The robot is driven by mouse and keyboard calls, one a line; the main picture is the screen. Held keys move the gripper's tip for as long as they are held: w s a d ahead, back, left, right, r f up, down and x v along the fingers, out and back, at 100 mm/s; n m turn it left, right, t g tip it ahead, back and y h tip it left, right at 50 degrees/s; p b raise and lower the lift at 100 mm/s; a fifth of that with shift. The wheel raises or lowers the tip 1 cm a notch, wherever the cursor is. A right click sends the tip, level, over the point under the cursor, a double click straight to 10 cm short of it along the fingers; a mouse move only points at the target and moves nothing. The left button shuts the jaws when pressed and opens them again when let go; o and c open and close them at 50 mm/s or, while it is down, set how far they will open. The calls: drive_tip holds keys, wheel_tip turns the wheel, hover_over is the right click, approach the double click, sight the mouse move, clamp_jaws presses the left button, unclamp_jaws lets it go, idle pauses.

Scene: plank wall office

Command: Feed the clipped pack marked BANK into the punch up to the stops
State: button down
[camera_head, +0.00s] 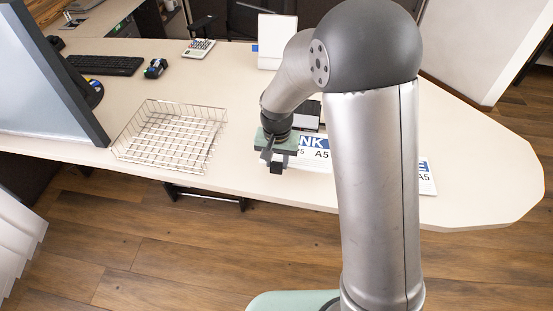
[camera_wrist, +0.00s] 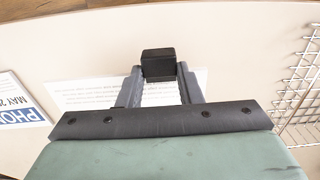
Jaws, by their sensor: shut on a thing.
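The pack marked "NK" and "A5" (camera_head: 316,153), its first letters hidden, lies at the desk's front edge, partly behind my arm. It also shows as a white printed sheet (camera_wrist: 85,94) in the wrist view. My gripper (camera_head: 276,162) is at the pack's left end, shut on a black block that looks like its clip (camera_wrist: 158,64). The block sits between the fingertips in the wrist view. A dark object (camera_head: 307,113) behind the pack may be the punch; my arm hides part of it, and I cannot tell whether the pack touches it.
A second pack (camera_head: 427,178), marked PHONE in the wrist view (camera_wrist: 18,108), lies right of my arm. A wire tray (camera_head: 168,137) stands to the left. A monitor (camera_head: 45,85), keyboard (camera_head: 105,65) and calculator (camera_head: 198,48) are farther off. The desk's right end is clear.

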sight(280, 156)
drive_tip(key=shift+w+d+f+b, duration=0.1)
drive_tip(key=shift+w+f+b, duration=0.15)
drive_tip(key=shift+f+b, duration=0.5)
drive_tip(key=shift+w+a+f+b, duration=0.1)
drive_tip(key=shift+w+f+b, duration=0.25)
drive_tip(key=shift+f, duration=0.7)
drive_tip(key=shift+w+d+f+b, duration=0.1)
drive_tip(key=shift+w+f+b, duration=0.05)
drive_tip(key=shift+f+b, duration=0.65)
drive_tip(key=shift+w+d, duration=0.1)
drive_tip(key=shift+w, duration=0.3)
drive_tip(key=shift+w+d+p, duration=0.15)
drive_tip(key=shift+w, duration=0.65)
drive_tip(key=shift+w+d+p, duration=0.15)
drive_tip(key=shift+w, duration=0.65)
drive_tip(key=shift+w, duration=0.15)
drive_tip(key=shift+w+d, duration=0.1)
drive_tip(key=shift+w, duration=0.15)
drive_tip(key=shift+a, duration=0.25)
